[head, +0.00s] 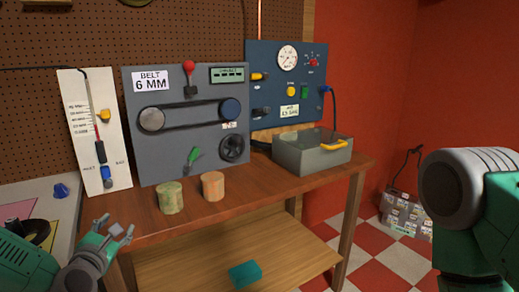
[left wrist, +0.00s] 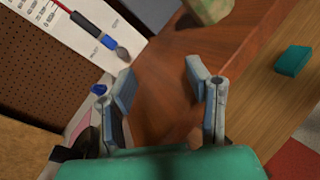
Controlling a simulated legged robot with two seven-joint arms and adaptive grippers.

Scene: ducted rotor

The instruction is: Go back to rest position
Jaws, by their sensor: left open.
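My left gripper (head: 121,234) is at the lower left of the head view, beside the front left edge of the wooden workbench (head: 270,185). Its fingers are apart with nothing between them, as the left wrist view (left wrist: 160,90) also shows. A green arm link of mine stands at the right edge of the head view. My right gripper is not in view.
A grey belt panel (head: 150,100), a white slider panel (head: 85,125) and a blue gauge panel (head: 262,60) stand on the bench. Two short cylinders (head: 169,197) (head: 213,186) and a grey bin (head: 298,155) are before them. A teal block (head: 244,274) lies on the lower shelf.

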